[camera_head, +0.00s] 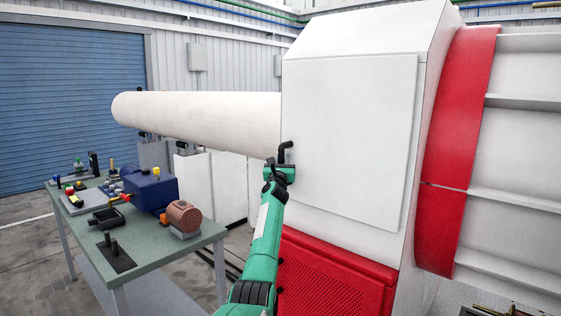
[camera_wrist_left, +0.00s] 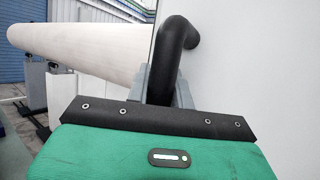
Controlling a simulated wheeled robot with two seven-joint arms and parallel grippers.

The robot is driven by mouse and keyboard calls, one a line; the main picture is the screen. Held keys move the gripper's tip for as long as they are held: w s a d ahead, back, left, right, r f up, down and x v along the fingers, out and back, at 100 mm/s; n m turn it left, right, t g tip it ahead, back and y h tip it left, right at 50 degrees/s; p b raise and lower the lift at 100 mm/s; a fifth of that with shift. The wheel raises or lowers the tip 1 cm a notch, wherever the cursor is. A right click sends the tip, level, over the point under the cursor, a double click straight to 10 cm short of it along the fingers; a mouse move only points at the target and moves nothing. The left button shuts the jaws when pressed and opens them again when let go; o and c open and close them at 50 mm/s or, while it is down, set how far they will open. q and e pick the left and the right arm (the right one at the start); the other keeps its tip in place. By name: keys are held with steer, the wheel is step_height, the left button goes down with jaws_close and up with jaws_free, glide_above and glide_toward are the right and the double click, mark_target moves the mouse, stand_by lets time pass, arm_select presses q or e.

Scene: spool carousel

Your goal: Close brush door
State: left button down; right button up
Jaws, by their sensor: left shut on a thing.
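The brush door (camera_head: 352,140) is a large white panel on the front of the white machine housing. In the head view it looks nearly flush with the housing; a small gap cannot be ruled out. Its black bent handle (camera_head: 286,150) sits at the door's left edge. My left gripper (camera_head: 281,165) is at the handle, with its arm reaching up from below. In the left wrist view the grey fingers stand on both sides of the black handle (camera_wrist_left: 176,50) and are shut on it. The white door surface (camera_wrist_left: 250,70) fills the right side there. My right gripper is not in view.
A work table (camera_head: 150,255) with tools, a blue box and a copper motor stands at the left. A red perforated panel (camera_head: 330,280) lies below the door. A red curved band (camera_head: 458,130) is at the right.

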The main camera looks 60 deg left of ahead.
arm_select(q)
steer(key=c, duration=1.6)
jaws_free()
steer(key=shift+w+d+f, duration=0.4)
steer(key=shift+w+f, duration=0.1)
steer(key=shift+f, duration=0.05)
steer(key=shift+c, duration=0.2)
steer(key=shift+o, duration=0.6)
steer(key=shift+d+r, duration=0.1)
steer(key=shift+r, duration=0.05)
steer(key=shift+d, duration=0.1)
steer(key=s+v, duration=0.1)
steer(key=v, duration=1.2)
